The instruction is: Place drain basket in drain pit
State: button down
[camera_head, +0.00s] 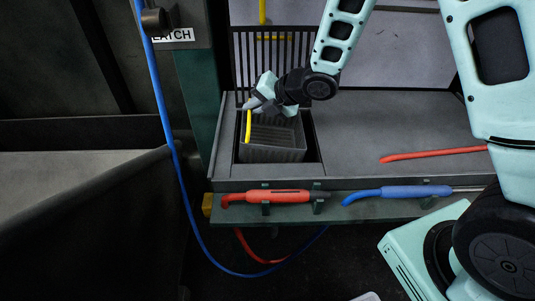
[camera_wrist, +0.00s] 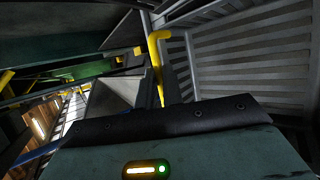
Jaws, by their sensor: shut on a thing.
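The drain basket (camera_head: 272,154) is a grey slatted box with a yellow handle (camera_head: 248,126) along its left side. It sits within the opening of the drain pit (camera_head: 313,140), with a dark gap at its right. I cannot tell whether it rests on the bottom. My gripper (camera_head: 254,103) is at the basket's back left, shut on the top end of the yellow handle. In the wrist view the yellow handle (camera_wrist: 157,62) rises beyond the dark gripper edge, beside grey slatted surfaces. The fingertips are hidden there.
A dark upright grate (camera_head: 275,60) stands behind the pit. A red-handled tool (camera_head: 277,196) and a blue-handled tool (camera_head: 390,192) lie on the front ledge. A red bar (camera_head: 430,154) lies on the deck at right. A blue hose (camera_head: 176,150) hangs at left.

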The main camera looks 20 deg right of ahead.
aim_at(256, 139)
notch_tip(256, 139, down, 9)
jog(key=shift+r+b, duration=0.15)
jog(key=shift+b, duration=0.45)
jog(key=c, duration=1.5)
grip_release()
jog(key=shift+c, duration=0.2)
jog(key=shift+r, duration=0.1)
